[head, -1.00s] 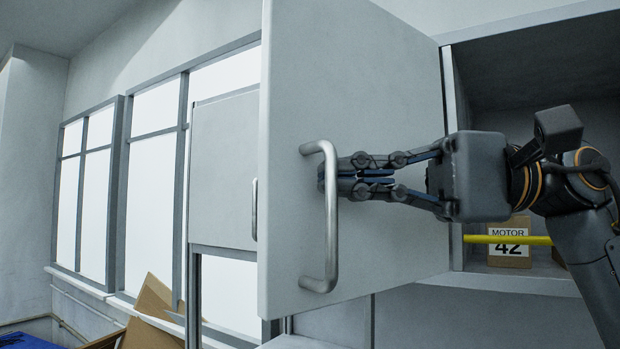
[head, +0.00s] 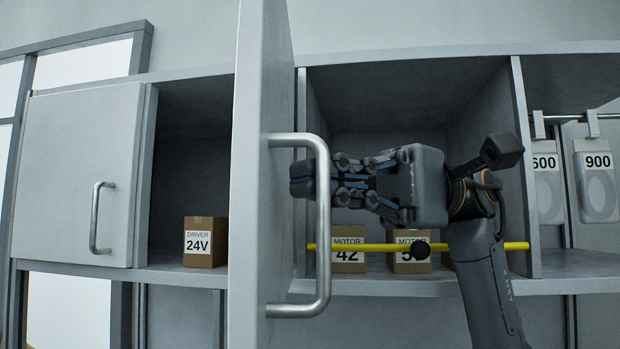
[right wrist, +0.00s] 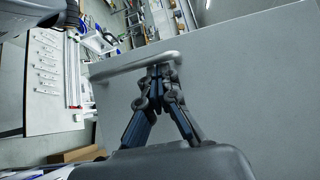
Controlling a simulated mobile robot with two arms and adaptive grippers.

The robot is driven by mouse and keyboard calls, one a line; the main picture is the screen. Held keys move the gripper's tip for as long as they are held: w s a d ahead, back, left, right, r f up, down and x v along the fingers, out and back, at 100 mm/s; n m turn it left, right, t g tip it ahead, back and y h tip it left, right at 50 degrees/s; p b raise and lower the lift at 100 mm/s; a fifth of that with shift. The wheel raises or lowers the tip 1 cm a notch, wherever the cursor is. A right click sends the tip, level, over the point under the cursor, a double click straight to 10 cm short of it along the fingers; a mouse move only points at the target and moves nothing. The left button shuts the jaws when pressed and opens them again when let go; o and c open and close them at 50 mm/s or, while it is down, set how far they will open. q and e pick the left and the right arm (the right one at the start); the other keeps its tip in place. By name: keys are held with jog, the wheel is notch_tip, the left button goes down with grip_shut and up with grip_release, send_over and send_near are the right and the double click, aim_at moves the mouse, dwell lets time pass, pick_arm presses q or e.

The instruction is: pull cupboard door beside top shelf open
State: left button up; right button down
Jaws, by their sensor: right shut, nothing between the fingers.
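The grey cupboard door (head: 262,90) stands swung out, seen nearly edge-on in the head view, with its shelf compartment uncovered. Its metal bar handle (head: 323,240) is on the face toward the right. My right gripper (head: 300,177) is shut with nothing between its fingers, and its fingers reach behind the handle bar, between the bar and the door. In the right wrist view the shut fingertips (right wrist: 158,72) are at the handle (right wrist: 125,65), beside the grey door face (right wrist: 260,90). I cannot tell whether they touch it. My left gripper is not in view.
A yellow bar (head: 375,247) runs across the shelf front before boxes marked MOTOR (head: 348,256). A box marked DRIVER 24V (head: 205,243) sits in the left compartment. Another closed door (head: 75,170) is at the left. Tags 600 and 900 (head: 597,180) hang at the right.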

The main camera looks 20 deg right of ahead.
jog(key=shift+w+a, duration=0.1)
send_near(271, 38)
jog(key=x, duration=0.5)
jog(key=shift+a+f, duration=0.1)
jog(key=shift+f, duration=0.25)
jog(key=shift+w+r, duration=0.1)
jog(key=shift+r, duration=0.35)
